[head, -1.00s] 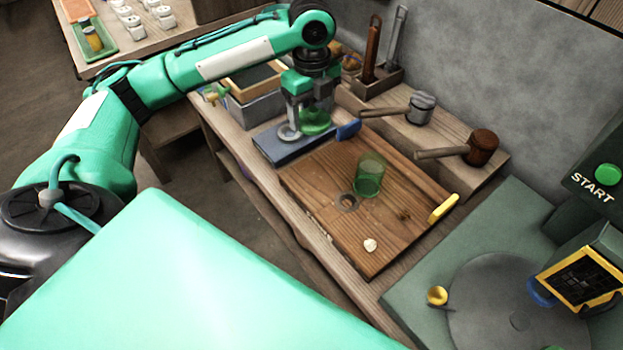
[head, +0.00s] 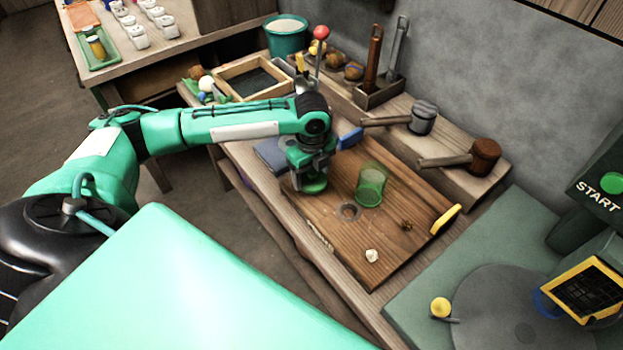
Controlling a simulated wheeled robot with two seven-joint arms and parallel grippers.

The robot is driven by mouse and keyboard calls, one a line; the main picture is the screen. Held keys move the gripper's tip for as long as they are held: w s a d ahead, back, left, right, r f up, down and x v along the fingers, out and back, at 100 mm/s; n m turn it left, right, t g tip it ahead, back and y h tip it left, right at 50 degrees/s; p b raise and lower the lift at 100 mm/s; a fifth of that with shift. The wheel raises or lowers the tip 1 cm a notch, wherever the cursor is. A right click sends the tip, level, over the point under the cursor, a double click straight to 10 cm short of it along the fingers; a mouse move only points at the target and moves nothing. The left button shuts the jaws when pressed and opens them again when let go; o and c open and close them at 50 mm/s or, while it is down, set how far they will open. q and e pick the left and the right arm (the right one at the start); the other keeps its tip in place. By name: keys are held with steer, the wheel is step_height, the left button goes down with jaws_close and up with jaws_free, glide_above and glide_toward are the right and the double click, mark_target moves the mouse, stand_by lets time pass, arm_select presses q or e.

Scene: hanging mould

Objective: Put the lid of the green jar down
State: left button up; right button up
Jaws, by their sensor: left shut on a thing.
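The green jar (head: 371,186) is see-through and stands on the wooden board (head: 400,240), right of my left gripper. My left gripper (head: 312,180) points down at the board's far left corner. It is shut on the green lid (head: 314,187), a flat round piece at its fingertips. I cannot tell whether the lid touches the board. My right gripper is not in view.
A blue slab (head: 271,154) lies left of the gripper, and a blue block (head: 350,137) is behind it. Two mallets (head: 484,156) (head: 422,117) lie on the back ledge. The board's middle has free room.

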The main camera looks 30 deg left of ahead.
arm_select(q)
step_height(320, 180, down, 3)
steer(key=shift+r, duration=0.2)
